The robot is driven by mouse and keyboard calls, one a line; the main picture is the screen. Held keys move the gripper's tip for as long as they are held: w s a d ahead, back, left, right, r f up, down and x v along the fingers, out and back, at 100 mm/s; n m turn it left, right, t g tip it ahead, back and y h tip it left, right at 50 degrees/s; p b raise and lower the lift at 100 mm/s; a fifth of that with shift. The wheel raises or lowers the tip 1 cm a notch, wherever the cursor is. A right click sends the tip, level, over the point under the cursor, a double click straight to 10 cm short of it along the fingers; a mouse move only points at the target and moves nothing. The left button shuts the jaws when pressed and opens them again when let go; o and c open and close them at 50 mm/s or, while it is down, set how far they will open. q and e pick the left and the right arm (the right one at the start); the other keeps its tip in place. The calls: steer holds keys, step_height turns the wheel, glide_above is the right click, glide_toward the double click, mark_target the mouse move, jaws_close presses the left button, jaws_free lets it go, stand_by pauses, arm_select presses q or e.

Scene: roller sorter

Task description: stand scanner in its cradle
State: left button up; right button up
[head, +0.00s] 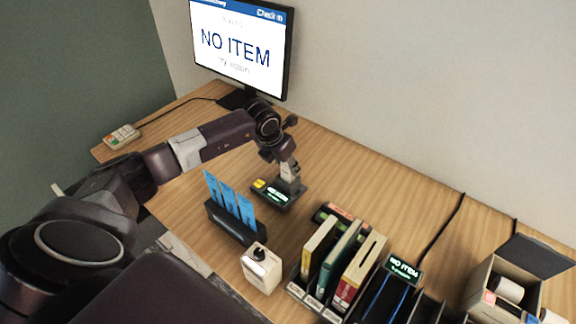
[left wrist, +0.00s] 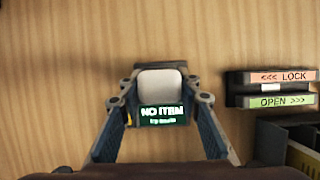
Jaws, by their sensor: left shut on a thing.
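The scanner (left wrist: 160,84) shows in the left wrist view as a light grey rounded body between my left gripper's fingers. In the head view my left gripper (head: 288,165) points down at the back middle of the desk, shut on the scanner. Directly below is a dark base (head: 287,203) with a yellow button and a green-lit "NO ITEM" display (left wrist: 161,114), apparently the cradle. The scanner looks roughly upright over it. The fingers hide the contact, so I cannot tell whether it is seated or just above. My right gripper is not in view.
A monitor (head: 240,50) reading "NO ITEM" stands behind. A holder with blue cards (head: 232,208) and a white box (head: 262,270) stand in front. Books (head: 340,262) fill a rack at right, near a LOCK/OPEN block (left wrist: 270,88). An open box (head: 480,290) is far right.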

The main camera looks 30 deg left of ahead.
arm_select(q)
steer(key=shift+f+b, duration=0.3)
steer(key=shift+f, duration=0.1)
steer(key=o, duration=1.3)
steer(key=shift+r, duration=0.1)
steer(key=v, duration=1.2)
